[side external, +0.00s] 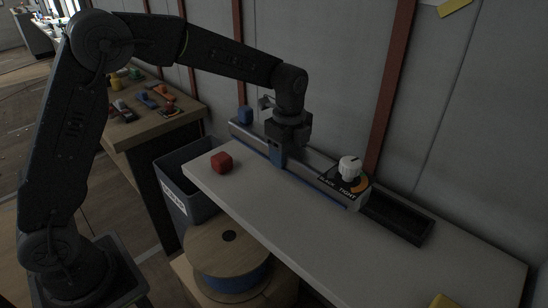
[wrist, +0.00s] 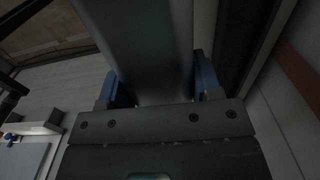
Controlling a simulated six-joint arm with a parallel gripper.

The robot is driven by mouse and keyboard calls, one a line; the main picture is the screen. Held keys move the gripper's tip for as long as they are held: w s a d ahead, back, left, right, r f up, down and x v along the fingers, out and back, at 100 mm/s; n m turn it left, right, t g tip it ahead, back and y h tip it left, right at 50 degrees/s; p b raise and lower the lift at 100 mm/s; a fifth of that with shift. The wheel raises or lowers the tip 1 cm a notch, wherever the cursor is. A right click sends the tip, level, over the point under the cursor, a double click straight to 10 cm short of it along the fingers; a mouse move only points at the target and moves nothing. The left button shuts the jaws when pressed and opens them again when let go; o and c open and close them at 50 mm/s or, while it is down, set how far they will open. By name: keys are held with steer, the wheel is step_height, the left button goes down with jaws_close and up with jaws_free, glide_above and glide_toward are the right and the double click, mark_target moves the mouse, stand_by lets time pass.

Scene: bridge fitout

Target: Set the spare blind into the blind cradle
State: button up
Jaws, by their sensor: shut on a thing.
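A long grey bar (side external: 318,179), which I take for the spare blind, lies lengthwise along the back of the white bench, with a blue strip along its lower edge. My gripper (side external: 279,154) points down over its middle, and its blue fingers are shut on the bar. In the wrist view the smooth grey body (wrist: 145,45) passes between the two blue fingertips (wrist: 162,85). A black open channel (side external: 402,217), perhaps the blind cradle, shows beyond the bar's right end. Whether the bar rests in the channel or just above it, I cannot tell.
A white knob (side external: 349,167) on a plate marked with TIGHT stands at the bar's right end. A red block (side external: 222,162) sits at the bench's left edge, above a grey bin (side external: 173,190). The bench front is mostly clear.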

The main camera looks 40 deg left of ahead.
steer(key=w+d+f, duration=0.3)
steer(key=w+d, duration=0.7)
steer(key=w, duration=0.3)
steer(key=shift+w+d, duration=0.15)
steer(key=shift+f, duration=0.15)
steer(key=shift+f, duration=2.25)
steer(key=shift+f, duration=1.05)
